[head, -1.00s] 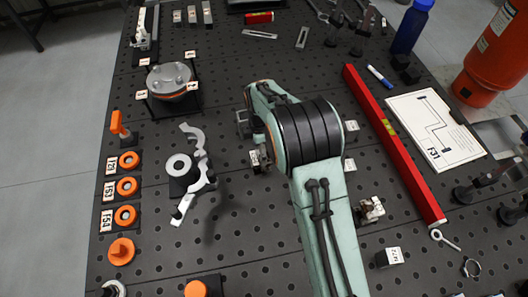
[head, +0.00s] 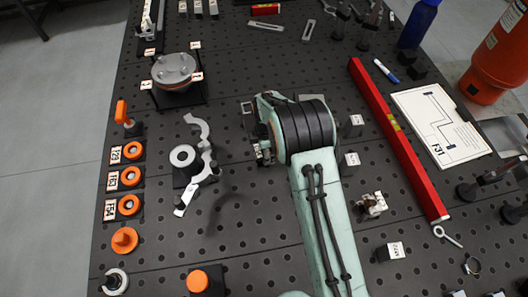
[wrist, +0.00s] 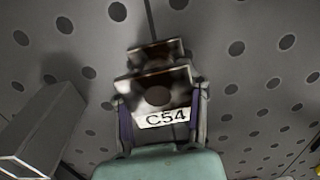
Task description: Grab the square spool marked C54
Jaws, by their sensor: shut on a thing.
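The square spool marked C54 (wrist: 152,92) shows in the wrist view, with dark, shiny square flanges and a white C54 label on its near side. My gripper (wrist: 160,107) has one finger on each side of the spool and is shut on it. I cannot tell whether the spool touches the board or hangs just above it.
A perforated dark board (head: 250,220) carries everything. A grey block (wrist: 42,130) stands left of my gripper in the wrist view. A red level (head: 398,145) and small labelled blocks (head: 352,160) lie right of my arm; a silver hooked part (head: 200,165) lies left.

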